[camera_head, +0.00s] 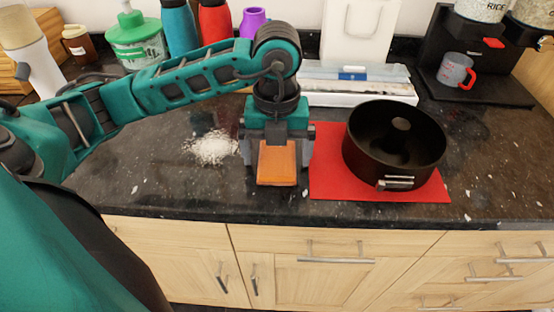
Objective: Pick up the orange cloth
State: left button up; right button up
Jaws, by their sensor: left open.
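The orange cloth (277,166) is a folded, block-like rectangle on the dark granite counter, near its front edge. My left gripper (278,156) reaches down over it from above, with one grey finger on the cloth's left side and one on its right. The fingers are apart, so the gripper is open around the cloth. The far part of the cloth is hidden under the gripper body. I cannot tell whether the fingers touch it. My right gripper is not in this view.
A red mat (330,178) lies just right of the cloth, with a dark round pan (360,150) on it. White grains (212,147) are spilled to the left. Bottles and a green-lidded container (136,40) stand behind. A mug (453,69) is at the back right.

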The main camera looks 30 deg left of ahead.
aim_at(277, 157)
pick_arm(q)
jog(key=shift+f, duration=0.15)
jog(key=c, duration=1.1)
notch_tip(277, 157, up, 20)
jog(key=p, duration=0.4)
